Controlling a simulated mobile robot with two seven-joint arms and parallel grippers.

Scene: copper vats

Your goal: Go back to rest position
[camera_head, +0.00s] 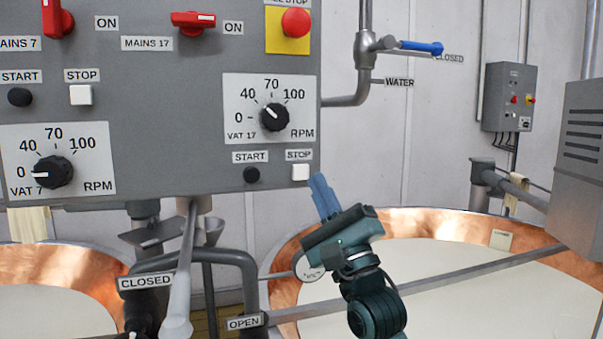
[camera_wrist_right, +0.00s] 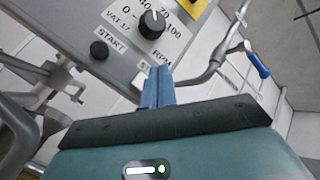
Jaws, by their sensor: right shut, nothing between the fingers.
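My right gripper (camera_head: 322,192) is in the head view, below the lower right corner of the grey control panel (camera_head: 200,160). Its blue fingers are together with nothing between them, and they point up toward the panel. The fingertips are near the white STOP button (camera_head: 300,172) of vat 17; whether they touch it I cannot tell. In the right wrist view the shut blue fingers (camera_wrist_right: 158,80) stand in front of the panel, and part of the STOP label is hidden behind them. My left gripper is not in view.
The vat 17 knob (camera_head: 274,117), black START button (camera_head: 251,175) and red stop button (camera_head: 295,22) are on the panel. A blue-handled water valve (camera_head: 420,47) is at right. A copper vat (camera_head: 450,224) with pale liquid lies behind my right arm. Pipes (camera_head: 247,275) run below the panel.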

